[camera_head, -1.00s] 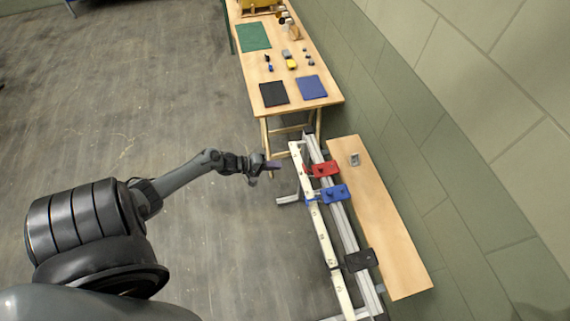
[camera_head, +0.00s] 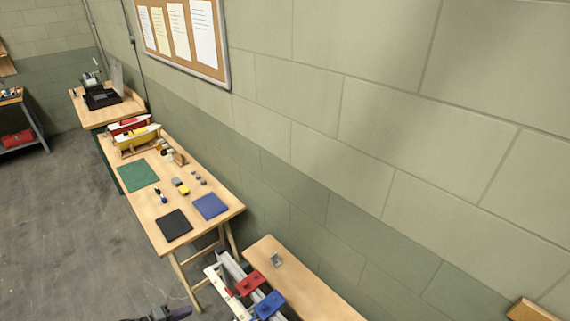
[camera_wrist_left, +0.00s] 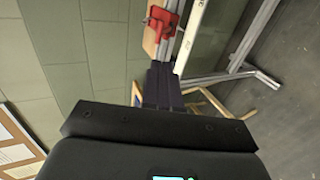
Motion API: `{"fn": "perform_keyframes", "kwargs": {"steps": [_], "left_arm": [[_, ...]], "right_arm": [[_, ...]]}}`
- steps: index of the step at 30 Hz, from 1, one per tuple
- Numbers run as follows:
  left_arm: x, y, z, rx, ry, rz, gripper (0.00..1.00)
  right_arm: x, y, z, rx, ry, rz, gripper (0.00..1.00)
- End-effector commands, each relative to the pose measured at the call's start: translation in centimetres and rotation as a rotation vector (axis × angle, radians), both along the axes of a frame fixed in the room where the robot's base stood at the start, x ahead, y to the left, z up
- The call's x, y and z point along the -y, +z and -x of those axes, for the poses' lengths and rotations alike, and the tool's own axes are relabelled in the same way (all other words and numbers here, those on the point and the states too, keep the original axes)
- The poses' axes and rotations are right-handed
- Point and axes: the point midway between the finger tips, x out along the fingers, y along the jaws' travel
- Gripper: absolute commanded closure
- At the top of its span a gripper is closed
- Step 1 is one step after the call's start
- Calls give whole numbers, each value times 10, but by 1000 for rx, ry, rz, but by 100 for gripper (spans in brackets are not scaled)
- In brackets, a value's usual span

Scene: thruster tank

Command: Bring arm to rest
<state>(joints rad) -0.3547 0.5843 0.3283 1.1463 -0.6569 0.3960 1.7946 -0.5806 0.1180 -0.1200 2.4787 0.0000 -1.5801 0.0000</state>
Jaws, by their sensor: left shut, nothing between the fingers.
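My left gripper (camera_head: 180,312) shows only at the bottom edge of the head view, to the left of the rail frame; most of my left arm is out of that view. In the left wrist view its dark fingers (camera_wrist_left: 163,82) are together, with nothing between them. They point toward the rail frame with the red clamp block (camera_wrist_left: 162,24). The fingers look apart from the block, though the distance is hard to judge. My right gripper is in neither view.
The rail frame (camera_head: 217,280) carries a red block (camera_head: 249,283) and a blue block (camera_head: 269,305). A narrow wooden bench (camera_head: 308,292) stands along the wall. Behind is a wooden table (camera_head: 150,215) with mats and small items. Open floor (camera_head: 70,220) lies left.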

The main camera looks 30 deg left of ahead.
Motion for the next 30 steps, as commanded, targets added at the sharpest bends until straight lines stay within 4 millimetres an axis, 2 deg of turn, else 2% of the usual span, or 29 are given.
{"fn": "perform_keyframes", "kwargs": {"steps": [2,4,8,12,15,16,18,22,24,27,30], "left_arm": [[18,-4,16,-27,-1,32,100],[49,-2,22,-27,-27,64,100],[127,22,18,-1,-89,101,100],[223,63,6,3,-177,-51,100],[274,101,-2,-1,-239,-243,100],[285,114,-4,-5,-256,-301,100],[306,144,-5,-23,-295,-434,100],[328,197,1,-83,-387,-663,100],[333,223,10,-128,-452,-773,100],[334,250,26,-195,-568,-907,100],[329,266,46,-264,-706,-1014,100]], "right_arm": [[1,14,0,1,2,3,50],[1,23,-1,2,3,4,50],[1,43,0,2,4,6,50],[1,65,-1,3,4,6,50],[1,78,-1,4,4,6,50],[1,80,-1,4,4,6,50],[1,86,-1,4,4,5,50],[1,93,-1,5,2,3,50],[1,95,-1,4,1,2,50],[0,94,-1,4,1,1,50],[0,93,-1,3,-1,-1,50]]}}
